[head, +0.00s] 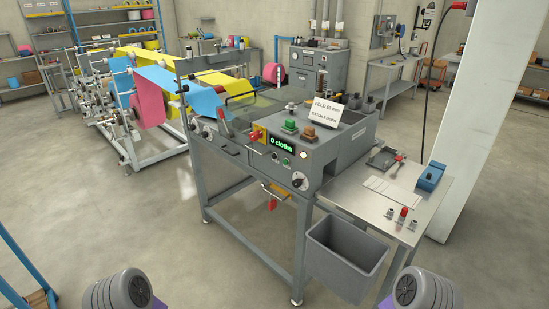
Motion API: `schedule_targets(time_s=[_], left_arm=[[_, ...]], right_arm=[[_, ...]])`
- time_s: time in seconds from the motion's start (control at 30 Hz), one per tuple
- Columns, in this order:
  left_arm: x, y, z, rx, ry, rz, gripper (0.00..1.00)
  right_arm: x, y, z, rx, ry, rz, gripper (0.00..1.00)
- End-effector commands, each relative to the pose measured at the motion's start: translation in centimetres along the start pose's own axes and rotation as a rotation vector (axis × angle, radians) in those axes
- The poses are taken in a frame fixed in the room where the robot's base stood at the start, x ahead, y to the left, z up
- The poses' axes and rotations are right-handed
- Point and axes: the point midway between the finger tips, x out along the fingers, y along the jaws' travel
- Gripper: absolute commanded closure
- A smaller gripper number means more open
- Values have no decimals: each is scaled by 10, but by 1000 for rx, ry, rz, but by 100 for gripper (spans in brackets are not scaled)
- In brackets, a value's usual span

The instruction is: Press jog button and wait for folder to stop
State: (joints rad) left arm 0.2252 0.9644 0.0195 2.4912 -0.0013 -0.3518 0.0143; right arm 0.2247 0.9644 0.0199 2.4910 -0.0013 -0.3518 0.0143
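The folder machine (330,165) stands in the middle of the head view, a grey box on a steel frame. A green button (289,127) and an amber-brown button (309,132) sit on its top; I cannot read which one is the jog button. A green display (281,143) on the front reads "0 cloths". A small pale button (303,155) and a black rotary knob (298,180) are on the front face. A red part on a yellow block (258,135) is left of the display. Only parts of my arms show at the bottom edge; neither gripper is visible.
A sign (325,112) on the machine reads fold 50 mm, with a batch line. A steel side table (423,203) holds a blue box (431,177) and small tools. Coloured cloth webs (155,80) enter from behind left.

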Motion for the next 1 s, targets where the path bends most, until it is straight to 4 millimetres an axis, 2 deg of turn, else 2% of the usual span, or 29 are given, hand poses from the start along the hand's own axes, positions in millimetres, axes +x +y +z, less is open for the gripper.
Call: schedule_targets(time_s=[0.37,0.63,1.0], left_arm=[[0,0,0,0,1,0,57],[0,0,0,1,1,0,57],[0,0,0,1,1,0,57]], right_arm=[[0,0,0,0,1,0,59],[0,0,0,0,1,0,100],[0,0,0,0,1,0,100]])
